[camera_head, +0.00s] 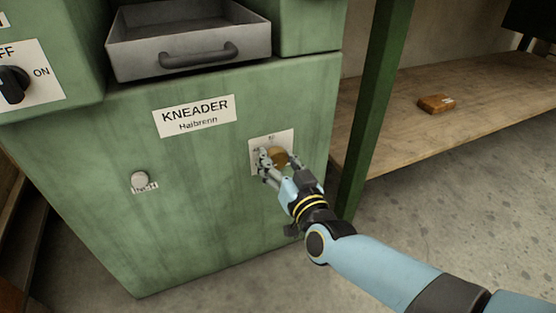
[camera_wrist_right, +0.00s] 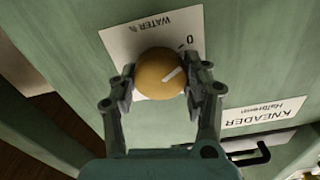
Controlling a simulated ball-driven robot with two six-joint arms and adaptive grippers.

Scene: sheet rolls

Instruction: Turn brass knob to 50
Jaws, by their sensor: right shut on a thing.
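The brass knob (camera_head: 279,155) sits on a white plate (camera_head: 256,142) at the lower right of the green kneader's front. In the right wrist view the round knob (camera_wrist_right: 158,72) shows a white pointer line slanting to the upper right, below the printed 0. The plate (camera_wrist_right: 125,42) reads WATER %, upside down there; no 50 mark is readable. My right gripper (camera_head: 277,166) is shut on the knob, with one finger on each side, as the right wrist view also shows (camera_wrist_right: 160,82). My left gripper is not in view.
A grey drawer (camera_head: 190,42) juts out above the KNEADER label (camera_head: 195,115). A round button (camera_head: 140,180) and an OFF/ON switch (camera_head: 13,85) are at left. A green post (camera_head: 376,95) and a wooden shelf with a brown block (camera_head: 436,104) stand at right.

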